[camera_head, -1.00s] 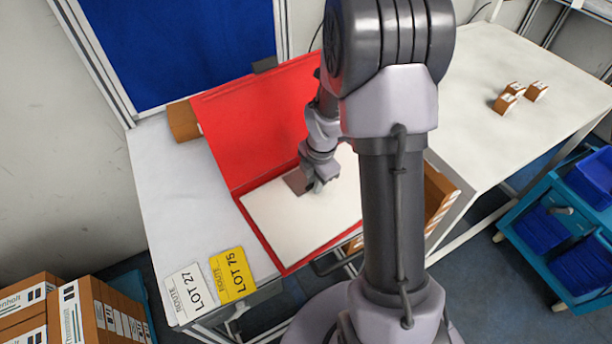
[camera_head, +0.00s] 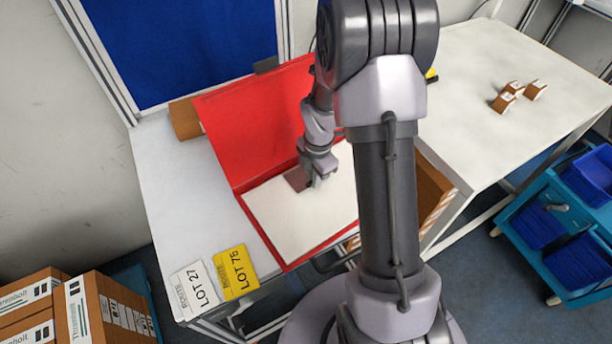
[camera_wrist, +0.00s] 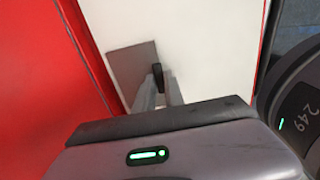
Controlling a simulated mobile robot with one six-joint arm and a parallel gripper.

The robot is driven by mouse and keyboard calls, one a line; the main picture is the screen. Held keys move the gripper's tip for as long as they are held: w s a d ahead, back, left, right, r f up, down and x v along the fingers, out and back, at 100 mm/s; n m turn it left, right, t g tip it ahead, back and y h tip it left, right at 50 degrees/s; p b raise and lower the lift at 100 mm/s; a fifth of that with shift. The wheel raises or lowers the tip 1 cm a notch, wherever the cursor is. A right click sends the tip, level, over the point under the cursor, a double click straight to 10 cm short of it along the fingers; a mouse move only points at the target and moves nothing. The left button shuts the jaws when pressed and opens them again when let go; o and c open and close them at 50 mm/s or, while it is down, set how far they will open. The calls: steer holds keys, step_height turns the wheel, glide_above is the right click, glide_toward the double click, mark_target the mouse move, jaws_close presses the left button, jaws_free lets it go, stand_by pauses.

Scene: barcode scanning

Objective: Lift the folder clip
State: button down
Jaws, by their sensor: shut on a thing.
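A red folder (camera_head: 240,130) lies open on the white table, with white paper (camera_head: 300,222) on its right half. A brownish-grey clip plate (camera_head: 296,179) lies at the paper's upper edge; it also shows in the wrist view (camera_wrist: 128,68). A small dark clip lever (camera_wrist: 158,74) stands at the plate's right side. My gripper (camera_head: 314,183) points down beside the plate. In the wrist view its fingertips (camera_wrist: 159,88) are shut on the dark lever. The fingers partly hide the lever's lower part.
Lot 75 (camera_head: 235,272) and Lot 27 (camera_head: 194,290) cards lie at the table's front edge. A cardboard box (camera_head: 433,200) stands right of the folder. Small boxes (camera_head: 508,96) rest on the right table. A blue panel (camera_head: 180,45) rises behind.

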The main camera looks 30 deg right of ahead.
steer(key=shift+w+r+p, duration=0.15)
steer(key=shift+r+p, duration=0.3)
steer(key=shift+p, duration=0.1)
steer(key=shift+w+r+g+p, duration=0.15)
steer(key=shift+r+g+p, duration=0.4)
steer(key=shift+p, duration=0.75)
steer(key=shift+r, duration=0.15)
steer(key=shift+w+r+p, duration=0.2)
steer(key=shift+r+p, duration=0.1)
steer(key=shift+p, duration=0.45)
steer(key=shift+w+a+r+g+p, duration=0.1)
steer(key=shift+w+r+g+p, duration=0.35)
steer(key=shift+p, duration=0.5)
steer(key=shift+r, duration=0.15)
steer(key=shift+w+r+g+p, duration=0.4)
steer(key=shift+w+r+p, duration=0.2)
steer(key=shift+p, duration=0.8)
steer(key=shift+a, duration=0.1)
